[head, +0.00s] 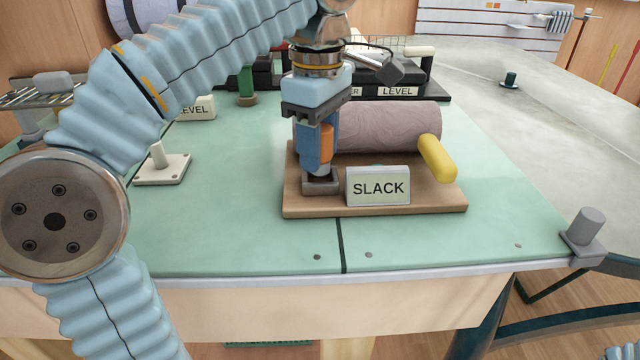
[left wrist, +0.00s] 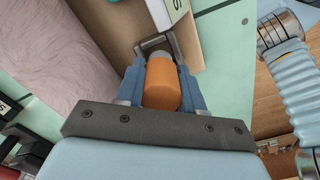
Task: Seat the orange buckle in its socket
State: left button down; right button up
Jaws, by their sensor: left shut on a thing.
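My left gripper (head: 317,160) points down at the front left corner of a brown wooden board. It is shut on the orange buckle (head: 327,140), which shows between the blue fingers. The grey socket (head: 320,187) is on the board right below the fingertips. In the left wrist view the orange buckle (left wrist: 162,88) lies between the fingers, its far end close to the grey U-shaped socket (left wrist: 176,42). The fingers hide part of the join, so I cannot tell how deep the buckle sits. My right gripper is not in view.
A SLACK sign (head: 378,186) stands just right of the socket. Behind it are a pinkish-grey roll (head: 390,125) and a yellow handle (head: 437,158). A white post on a base (head: 162,168) stands to the left. The green tabletop in front is clear.

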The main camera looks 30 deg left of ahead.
pick_arm(q)
jog(key=shift+f+b, duration=0.7)
jog(key=shift+f, duration=0.3)
dwell(0.6)
jog(key=c, duration=0.6)
grip_release()
notch_tip(320, 180, up, 10)
jog(key=p, duration=0.6)
jog(key=shift+f, duration=0.2)
jog(key=shift+d+r, duration=0.1)
jog(key=shift+r, duration=0.15)
jog(key=shift+r+p, duration=0.95)
jog(key=shift+s, duration=0.1)
